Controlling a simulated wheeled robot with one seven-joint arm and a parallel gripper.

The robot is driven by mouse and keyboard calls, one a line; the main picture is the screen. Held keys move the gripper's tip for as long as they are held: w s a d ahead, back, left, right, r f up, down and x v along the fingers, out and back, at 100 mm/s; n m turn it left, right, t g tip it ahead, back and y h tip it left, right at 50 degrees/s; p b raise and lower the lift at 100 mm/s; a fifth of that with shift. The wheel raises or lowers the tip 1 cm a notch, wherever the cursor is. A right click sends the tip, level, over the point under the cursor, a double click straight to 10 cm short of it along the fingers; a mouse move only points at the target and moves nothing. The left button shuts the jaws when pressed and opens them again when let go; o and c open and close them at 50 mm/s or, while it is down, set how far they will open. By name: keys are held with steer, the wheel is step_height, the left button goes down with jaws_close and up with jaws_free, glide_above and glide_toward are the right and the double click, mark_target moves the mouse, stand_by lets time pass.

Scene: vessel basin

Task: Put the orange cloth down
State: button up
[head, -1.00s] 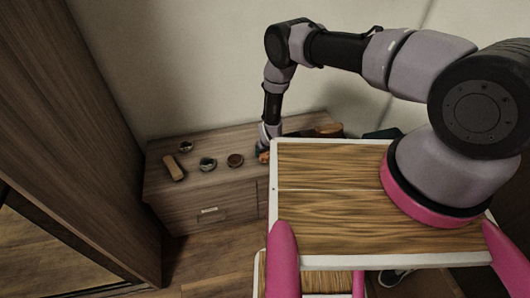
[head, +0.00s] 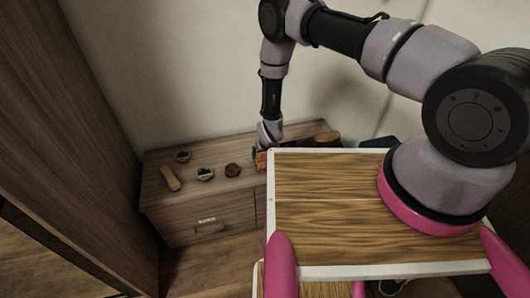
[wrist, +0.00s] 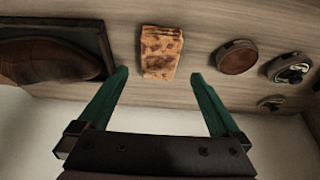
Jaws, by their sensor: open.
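The orange cloth (wrist: 160,52) shows in the wrist view as a small folded piece with brown patches. It lies on the wooden dresser top (wrist: 205,22). My gripper (wrist: 158,75) is open, with its two green fingers apart on either side below the cloth in the picture. The fingers do not touch the cloth there. In the head view my gripper (head: 262,157) is at the dresser, partly hidden by my own body's wooden deck, and the cloth is hard to make out.
A brown shoe (wrist: 45,60) on a dark tray (wrist: 98,40) lies left of the cloth in the wrist view. A round brown lidded item (wrist: 237,57) and small round vessels (wrist: 289,68) are to the right. In the head view a tan block (head: 171,179) lies at the dresser's left.

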steer(key=w+d+r+m, duration=0.1)
steer(key=w+r, duration=0.3)
steer(key=r, duration=0.8)
steer(key=w+r+m, duration=0.1)
steer(key=w+r, duration=0.3)
steer(key=r, duration=0.7)
steer(key=d+r+m+y, duration=0.1)
steer(key=d+r, duration=0.3)
steer(key=r, duration=0.9)
steer(key=d+r+m, duration=0.1)
steer(key=d+r, duration=0.4)
steer(key=r, duration=0.9)
steer(key=s+d+r+t, duration=0.1)
steer(key=s+d+r, duration=0.25)
steer(key=r, duration=0.25)
steer(key=s+d+r+m, duration=0.1)
steer(key=s+d+r, duration=0.25)
steer(key=r, duration=0.25)
steer(key=s+d+r+t, duration=0.1)
steer(key=s+d+r, duration=0.1)
steer(key=s+r, duration=0.3)
steer(key=s+d+r+m, duration=0.1)
steer(key=s+d+r, duration=0.2)
steer(key=s, duration=0.6)
steer(key=s+d+r+m, duration=0.1)
steer(key=s+d+r, duration=0.3)
steer(key=s, duration=0.6)
steer(key=shift+t, duration=0.4)
steer(key=shift+r, duration=0.1)
